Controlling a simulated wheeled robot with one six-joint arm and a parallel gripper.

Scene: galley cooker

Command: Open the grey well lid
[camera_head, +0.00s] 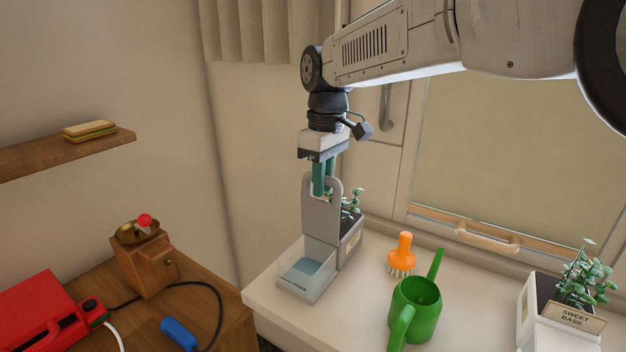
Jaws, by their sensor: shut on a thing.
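The grey well lid (321,219) stands upright at the back edge of a clear-walled water well (306,278). The well is open at the top and shows pale blue water inside. The well joins a grey planter box (350,244) with a leafy plant, partly hidden behind the lid. My gripper (320,189) points down, and its teal fingers are shut on the lid at the loop in its upper part. The far finger is partly hidden.
On the white counter stand an orange brush (401,253), a green watering can (415,308) and a "SWEET BASIL" planter (560,306). A wooden grinder (146,262), a red appliance (47,308) and a blue object (179,333) sit on the wooden surface at left. A shelf (60,151) holds a sandwich.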

